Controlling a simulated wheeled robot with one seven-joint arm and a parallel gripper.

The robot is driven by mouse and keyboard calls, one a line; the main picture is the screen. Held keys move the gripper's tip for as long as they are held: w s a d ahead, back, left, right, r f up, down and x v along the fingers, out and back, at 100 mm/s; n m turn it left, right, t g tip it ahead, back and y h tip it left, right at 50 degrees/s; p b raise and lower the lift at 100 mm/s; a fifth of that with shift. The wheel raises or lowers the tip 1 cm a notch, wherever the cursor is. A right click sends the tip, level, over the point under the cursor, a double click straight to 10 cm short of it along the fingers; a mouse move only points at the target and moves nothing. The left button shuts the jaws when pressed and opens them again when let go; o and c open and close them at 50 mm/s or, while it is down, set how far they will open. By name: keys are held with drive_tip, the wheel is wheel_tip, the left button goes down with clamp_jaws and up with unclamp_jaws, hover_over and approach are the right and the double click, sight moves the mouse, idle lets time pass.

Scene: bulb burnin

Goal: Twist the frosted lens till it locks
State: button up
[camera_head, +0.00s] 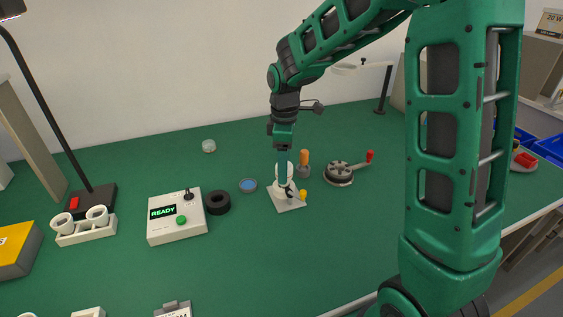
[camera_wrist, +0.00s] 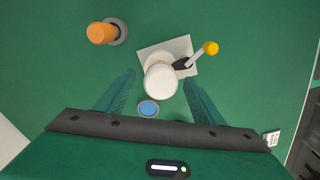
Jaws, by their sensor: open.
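A white round dome, which looks like the frosted lens (camera_wrist: 161,80), sits on a white square base plate (camera_wrist: 178,45). In the wrist view my gripper (camera_wrist: 160,77) is open, with one finger on each side of the dome and a visible gap to both. The fingers point down; their exact height against the dome is hard to tell.
An orange-topped post (camera_head: 304,158) stands close behind the base. A round device with a red-handled crank (camera_head: 339,174) is to the right. A blue disc (camera_head: 248,185), a black ring (camera_head: 217,202) and a control box reading READY (camera_head: 177,216) lie left. The front table is mostly clear.

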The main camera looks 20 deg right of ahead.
drive_tip(key=c, duration=1.1)
drive_tip(key=shift+w+m, duration=0.1)
drive_tip(key=shift+m, duration=1.4)
drive_tip(key=shift+o, duration=0.2)
drive_tip(key=m, duration=0.3)
drive_tip(key=shift+d, duration=0.1)
drive_tip(key=o, duration=1.1)
drive_tip(key=shift+c, duration=0.2)
